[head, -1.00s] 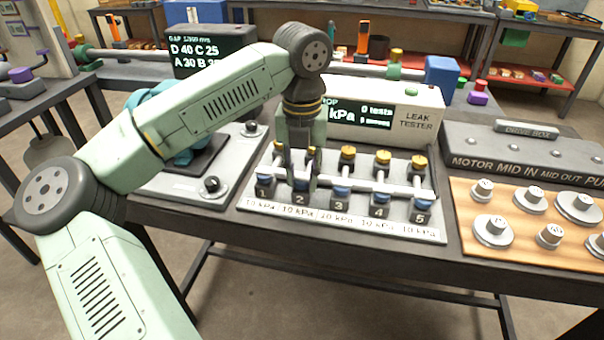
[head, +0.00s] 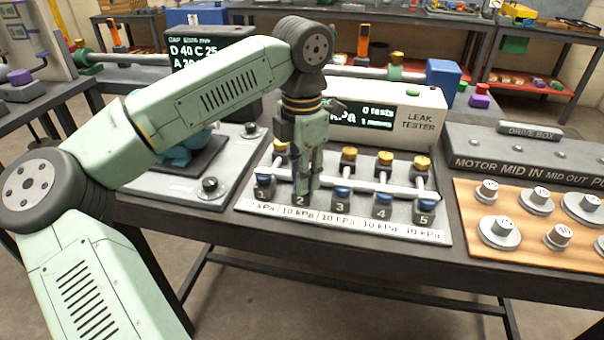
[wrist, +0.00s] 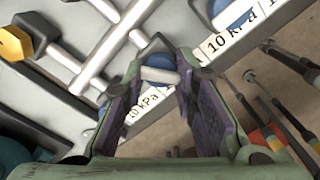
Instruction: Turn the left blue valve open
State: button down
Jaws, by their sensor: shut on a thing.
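The valve panel (head: 235,203) carries a row of blue valves, numbered 1 to 5, with yellow knobs behind them. Blue valve 1 (head: 264,180) is at the far left and blue valve 3 (head: 342,194) is right of my gripper. My gripper (head: 304,190) points down at station 2 and covers its valve in the head view. In the wrist view my gripper (wrist: 158,100) has its fingers on either side of a blue valve with a white bar handle (wrist: 160,74), and is shut on it. Another blue valve (wrist: 232,12) shows at upper right.
A leak tester (head: 420,118) stands behind the panel. A drive box (head: 530,152) and a wooden board (head: 465,215) with several grey knobs lie to the right. A black round knob (head: 210,185) sits on a grey plate at left.

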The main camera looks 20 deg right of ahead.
jog(key=m, duration=0.6)
jog(key=shift+m, duration=0.3)
dwell(0.5)
jog(key=c, duration=1.3)
grip_release()
notch_tip(320, 180, up, 12)
